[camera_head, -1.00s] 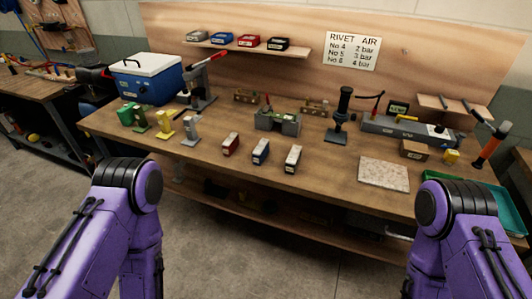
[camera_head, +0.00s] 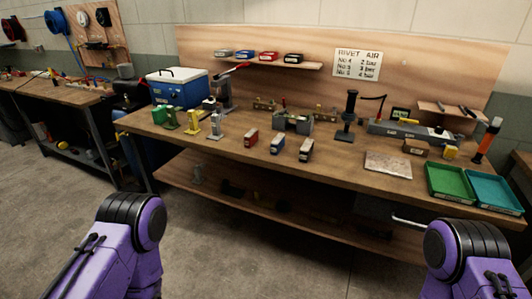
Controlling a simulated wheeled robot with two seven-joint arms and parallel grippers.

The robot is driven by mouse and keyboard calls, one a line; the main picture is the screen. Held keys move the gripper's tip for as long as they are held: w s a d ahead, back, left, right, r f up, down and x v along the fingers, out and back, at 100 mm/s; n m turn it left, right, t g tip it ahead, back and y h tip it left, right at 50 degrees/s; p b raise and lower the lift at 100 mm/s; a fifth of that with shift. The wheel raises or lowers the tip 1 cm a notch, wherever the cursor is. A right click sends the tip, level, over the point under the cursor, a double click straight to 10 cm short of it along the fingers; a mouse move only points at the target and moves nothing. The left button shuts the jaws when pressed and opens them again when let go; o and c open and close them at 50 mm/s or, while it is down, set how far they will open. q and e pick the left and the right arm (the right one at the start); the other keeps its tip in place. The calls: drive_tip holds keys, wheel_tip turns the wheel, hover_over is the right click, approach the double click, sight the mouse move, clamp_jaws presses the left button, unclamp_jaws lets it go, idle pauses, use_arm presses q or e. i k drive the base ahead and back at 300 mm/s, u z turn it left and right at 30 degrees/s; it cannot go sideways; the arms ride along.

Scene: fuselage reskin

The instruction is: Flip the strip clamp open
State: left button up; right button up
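I cannot tell for sure which fixture is the strip clamp. A grey block fixture (camera_head: 293,123) with a small red upright part stands mid-bench. A long grey fixture (camera_head: 408,131) with a yellow part on top lies at the back right of the bench. Whether either has a clamp open or shut is too small to tell. My two purple arms show only by their upper links at the lower left and lower right. Both grippers are out of view, well away from the bench as far as the picture shows.
The wooden bench (camera_head: 333,168) holds a blue cooler (camera_head: 178,91), a lever press (camera_head: 224,92), a black upright tool (camera_head: 348,117), a speckled plate (camera_head: 388,164), a green tray (camera_head: 450,183) and a teal tray (camera_head: 495,190). The concrete floor (camera_head: 240,250) before me is clear.

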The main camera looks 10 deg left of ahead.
sight(281, 112)
drive_tip(key=u, duration=0.5)
drive_tip(key=i, duration=1.2)
drive_tip(key=z, duration=0.55)
